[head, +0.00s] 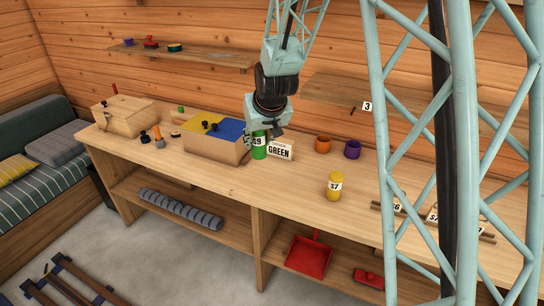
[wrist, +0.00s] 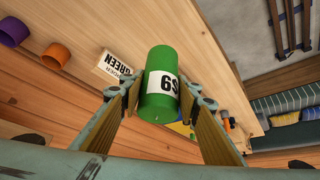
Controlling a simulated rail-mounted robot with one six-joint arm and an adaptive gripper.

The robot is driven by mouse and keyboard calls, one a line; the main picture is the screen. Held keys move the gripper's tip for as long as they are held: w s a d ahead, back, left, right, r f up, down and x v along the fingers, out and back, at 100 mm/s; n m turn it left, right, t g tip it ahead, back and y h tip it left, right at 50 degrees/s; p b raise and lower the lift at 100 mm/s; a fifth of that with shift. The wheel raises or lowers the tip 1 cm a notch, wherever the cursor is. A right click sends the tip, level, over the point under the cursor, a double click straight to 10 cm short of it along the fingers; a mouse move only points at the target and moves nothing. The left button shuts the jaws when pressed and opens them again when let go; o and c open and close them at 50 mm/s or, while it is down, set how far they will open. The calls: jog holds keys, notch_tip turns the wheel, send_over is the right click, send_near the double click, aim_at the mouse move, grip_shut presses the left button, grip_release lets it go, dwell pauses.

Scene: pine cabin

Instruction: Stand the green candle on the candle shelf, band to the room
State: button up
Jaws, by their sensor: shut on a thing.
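The green candle (head: 259,152) has a white band reading S9. My gripper (head: 262,132) is over the workbench and shut on it from above. In the wrist view the candle (wrist: 155,65) sits between the two fingers (wrist: 163,100), its band facing the right of that picture. In the head view the band shows partly, under the gripper. The candle looks upright at the bench top; I cannot tell whether it touches. A wall shelf (head: 345,92) with a tag 3 is at the right, partly behind my arm. Another wall shelf (head: 190,55) at the left holds small coloured items.
A sign reading GREEN (head: 279,150) stands just right of the candle. A box with yellow and blue top (head: 215,148) is close on the left. Orange (head: 323,145) and purple (head: 352,149) cups and a yellow S7 candle (head: 334,187) stand right. The bench front (head: 235,178) is clear.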

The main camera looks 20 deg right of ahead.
jog(key=w+a+r+p, duration=0.2)
jog(key=r, duration=0.5)
jog(key=w+a+r+p, duration=0.2)
jog(key=r+p, duration=0.1)
jog(key=r, duration=0.4)
jog(key=w+a+r+n+p, duration=0.1)
jog(key=w+a+r+p, duration=0.1)
jog(key=r, duration=0.6)
jog(key=shift+w+a+y+p, duration=0.25)
jog(key=shift+w+y+p, duration=0.15)
jog(key=shift+w, duration=0.15)
